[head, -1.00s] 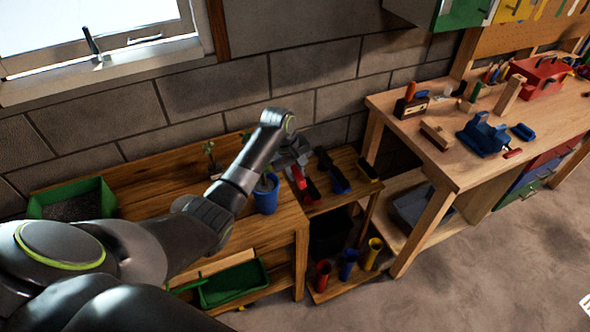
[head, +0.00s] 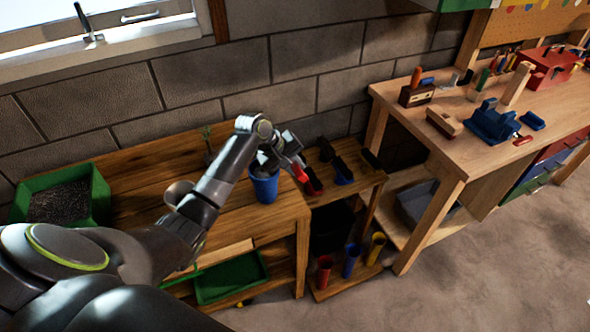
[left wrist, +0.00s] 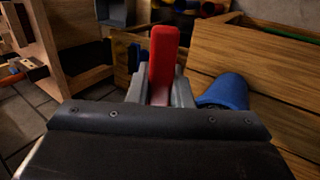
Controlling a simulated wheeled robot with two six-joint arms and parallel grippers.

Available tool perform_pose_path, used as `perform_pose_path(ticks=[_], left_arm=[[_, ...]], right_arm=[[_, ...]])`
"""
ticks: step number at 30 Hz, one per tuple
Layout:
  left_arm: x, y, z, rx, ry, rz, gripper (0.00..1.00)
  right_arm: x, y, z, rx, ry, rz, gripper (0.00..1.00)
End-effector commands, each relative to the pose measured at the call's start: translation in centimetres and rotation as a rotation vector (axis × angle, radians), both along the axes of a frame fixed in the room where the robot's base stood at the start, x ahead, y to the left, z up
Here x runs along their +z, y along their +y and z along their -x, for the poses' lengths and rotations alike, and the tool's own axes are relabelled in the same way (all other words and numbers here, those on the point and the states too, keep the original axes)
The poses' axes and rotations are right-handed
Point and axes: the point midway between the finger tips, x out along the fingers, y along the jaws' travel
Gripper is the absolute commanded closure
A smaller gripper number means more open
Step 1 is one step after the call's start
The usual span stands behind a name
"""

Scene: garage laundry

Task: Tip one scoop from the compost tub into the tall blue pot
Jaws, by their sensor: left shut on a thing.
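My left gripper (head: 288,158) is shut on the red handle of a scoop (head: 300,173), at the right end of the wooden bench beside the small shelf. In the left wrist view the red handle (left wrist: 163,60) stands up between the fingers. The scoop's bowl is not clear, and I cannot tell whether it is lifted. The blue pot (head: 265,188) stands on the bench just left of the gripper; it also shows in the left wrist view (left wrist: 228,92). The green compost tub (head: 98,198), with dark compost inside, is at the bench's far left. My right gripper is out of view.
A dark red (head: 314,186) and a blue item (head: 342,173) lie on the small shelf. Red, blue and yellow tubes (head: 351,261) stand below. A green tray (head: 230,279) sits under the bench. The workbench (head: 455,165) is at right. My arm crosses the bench.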

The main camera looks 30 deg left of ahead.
Motion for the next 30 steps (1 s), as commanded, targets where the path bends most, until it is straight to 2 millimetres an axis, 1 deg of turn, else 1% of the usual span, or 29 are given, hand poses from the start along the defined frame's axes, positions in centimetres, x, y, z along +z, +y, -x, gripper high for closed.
perform_pose_path(ticks=[1, 23, 26, 30], left_arm=[[-0.5, 0.1, 0.1, 0.001, -0.016, 0.011, 1.0], [-1.0, 0.3, 0.4, 0.0, -0.195, 0.166, 1.0], [-0.7, 0.7, 0.8, 0.003, -0.275, 0.236, 1.0], [-0.6, 0.8, 0.9, 0.001, -0.366, 0.311, 1.0]], right_arm=[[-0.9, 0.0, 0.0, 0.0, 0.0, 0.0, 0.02], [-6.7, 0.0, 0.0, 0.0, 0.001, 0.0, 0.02], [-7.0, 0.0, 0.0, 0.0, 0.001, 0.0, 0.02], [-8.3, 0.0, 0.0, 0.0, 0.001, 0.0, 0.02]])
